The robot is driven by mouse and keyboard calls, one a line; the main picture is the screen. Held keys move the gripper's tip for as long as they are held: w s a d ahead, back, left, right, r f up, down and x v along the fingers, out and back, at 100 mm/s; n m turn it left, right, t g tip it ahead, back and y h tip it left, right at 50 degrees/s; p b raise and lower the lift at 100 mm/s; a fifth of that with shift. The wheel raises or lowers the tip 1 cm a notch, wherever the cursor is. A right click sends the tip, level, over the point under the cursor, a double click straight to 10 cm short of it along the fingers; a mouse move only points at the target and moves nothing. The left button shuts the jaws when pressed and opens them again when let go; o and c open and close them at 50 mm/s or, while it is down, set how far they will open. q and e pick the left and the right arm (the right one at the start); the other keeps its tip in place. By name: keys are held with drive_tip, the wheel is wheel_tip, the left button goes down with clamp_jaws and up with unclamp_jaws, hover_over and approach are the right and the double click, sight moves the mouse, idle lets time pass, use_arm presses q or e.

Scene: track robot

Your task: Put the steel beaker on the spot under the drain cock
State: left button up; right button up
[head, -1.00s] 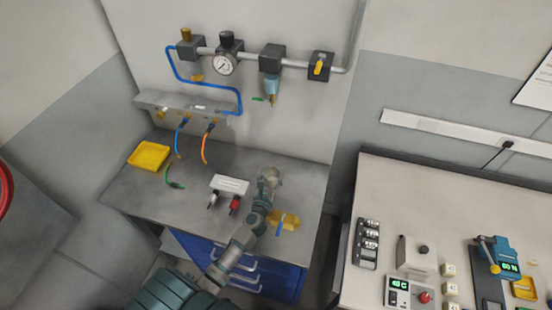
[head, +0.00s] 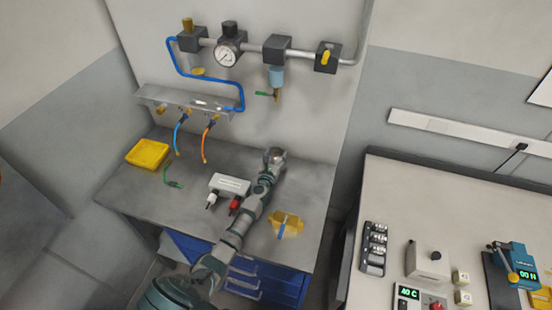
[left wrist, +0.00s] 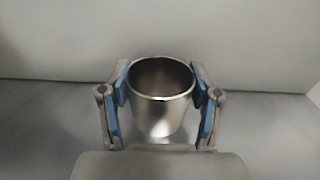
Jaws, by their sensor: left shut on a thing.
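The steel beaker (left wrist: 161,105) is upright between the blue pads of my left gripper (left wrist: 160,88) in the left wrist view, its open rim up. In the head view, the beaker (head: 276,153) shows small at the end of my left gripper (head: 271,162), at the back of the grey bench near the wall panel. The drain cock (head: 275,95), with a green handle, hangs below the light blue filter bowl, above the beaker in the picture. I cannot tell whether the beaker touches the bench. The spot is not distinguishable. My right gripper is not in view.
A white block (head: 230,184) with white and red plugs is left of my forearm. A yellow holder (head: 287,224) lies right of it. A yellow tray (head: 147,154) and hanging hoses are farther left. A second bench (head: 425,195) with instruments stands right, beyond a gap.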

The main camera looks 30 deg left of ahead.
sight(274, 159)
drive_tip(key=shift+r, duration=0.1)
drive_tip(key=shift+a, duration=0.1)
use_arm(q)
drive_tip(key=o, duration=1.2)
drive_tip(key=shift+c, duration=0.2)
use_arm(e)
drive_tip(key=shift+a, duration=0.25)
use_arm(q)
drive_tip(key=shift+r, duration=0.2)
drive_tip(key=p+v, duration=0.2)
drive_tip(key=v, duration=0.4)
drive_tip(key=shift+s+d, duration=0.15)
drive_tip(key=shift+s, duration=0.1)
drive_tip(key=shift+s+d+f, duration=0.1)
drive_tip(key=shift+s+d, duration=0.05)
drive_tip(key=shift+s, duration=0.35)
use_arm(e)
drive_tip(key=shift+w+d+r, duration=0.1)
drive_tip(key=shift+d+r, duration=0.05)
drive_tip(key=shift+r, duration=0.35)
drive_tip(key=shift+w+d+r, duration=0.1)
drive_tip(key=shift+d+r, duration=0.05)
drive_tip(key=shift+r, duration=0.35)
